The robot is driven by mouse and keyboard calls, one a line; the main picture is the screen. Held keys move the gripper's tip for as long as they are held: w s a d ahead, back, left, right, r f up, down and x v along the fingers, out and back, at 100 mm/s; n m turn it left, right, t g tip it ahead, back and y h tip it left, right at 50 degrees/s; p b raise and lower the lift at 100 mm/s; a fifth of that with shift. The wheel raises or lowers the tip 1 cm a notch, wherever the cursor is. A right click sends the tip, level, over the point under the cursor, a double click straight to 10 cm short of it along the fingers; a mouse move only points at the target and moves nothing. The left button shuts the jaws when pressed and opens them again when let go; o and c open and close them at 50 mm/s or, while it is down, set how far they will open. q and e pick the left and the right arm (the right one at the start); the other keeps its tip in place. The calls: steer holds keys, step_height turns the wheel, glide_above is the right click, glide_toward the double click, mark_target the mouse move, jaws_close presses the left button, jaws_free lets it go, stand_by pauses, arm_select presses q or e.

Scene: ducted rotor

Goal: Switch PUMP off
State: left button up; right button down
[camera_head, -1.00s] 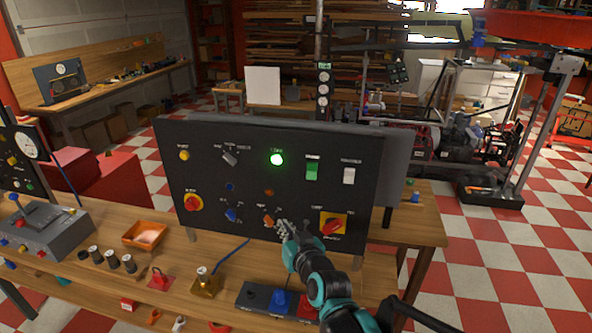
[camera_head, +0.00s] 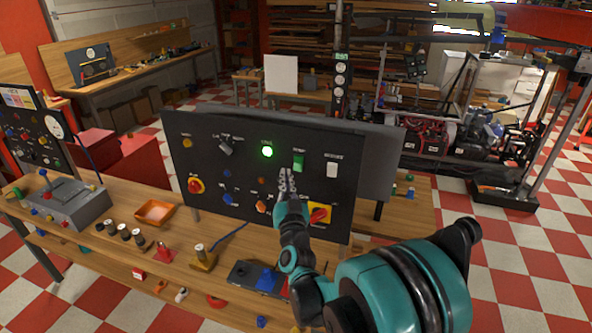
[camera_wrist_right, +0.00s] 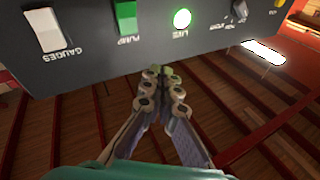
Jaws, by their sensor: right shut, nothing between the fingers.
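The black control panel (camera_head: 205,165) carries the PUMP switch, a green rocker (camera_head: 298,162), at its upper middle right. In the right wrist view the rocker (camera_wrist_right: 125,18) shows upside down with its PUMP label. My right gripper (camera_head: 287,173) is shut and empty, in front of the panel just below and left of the rocker in the head view. In the wrist view its fingertips (camera_wrist_right: 160,72) are together, apart from the rocker. Contact with the panel cannot be told. The green LIVE lamp (camera_head: 267,152) is lit. My left gripper is out of view.
A white GAUGES rocker (camera_head: 332,169) is right of PUMP. A red-and-yellow rotary switch (camera_head: 319,214) and an orange knob (camera_head: 261,207) sit lower. The wooden bench (camera_head: 110,215) holds an orange tray (camera_head: 155,212) and a grey control box (camera_head: 68,203).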

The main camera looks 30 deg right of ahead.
mark_target(294, 164)
steer(key=shift+w+d+f+b, duration=0.6)
steer(key=shift+w+d, duration=0.25)
steer(key=shift+d, duration=0.15)
steer(key=shift+w+d+f+b, duration=0.45)
steer(key=shift+w+d+f, duration=0.2)
steer(key=shift+w+d, duration=0.3)
steer(key=shift+w+d+f+b, duration=0.6)
steer(key=shift+w+d, duration=0.15)
steer(key=shift+d, duration=0.35)
steer(key=shift+w+d+f, duration=0.15)
steer(key=shift+w+d, duration=0.1)
steer(key=shift+d, duration=0.05)
steer(key=shift+w+d+f+b, duration=0.2)
steer(key=shift+w+d+b, duration=0.1)
steer(key=shift+b, duration=0.15)
steer(key=shift+s+a+r, duration=0.1)
steer(key=shift+s+a, duration=0.05)
steer(key=shift+s+a+r, duration=0.3)
steer(key=shift+s+a, duration=0.15)
steer(key=shift+a, duration=0.05)
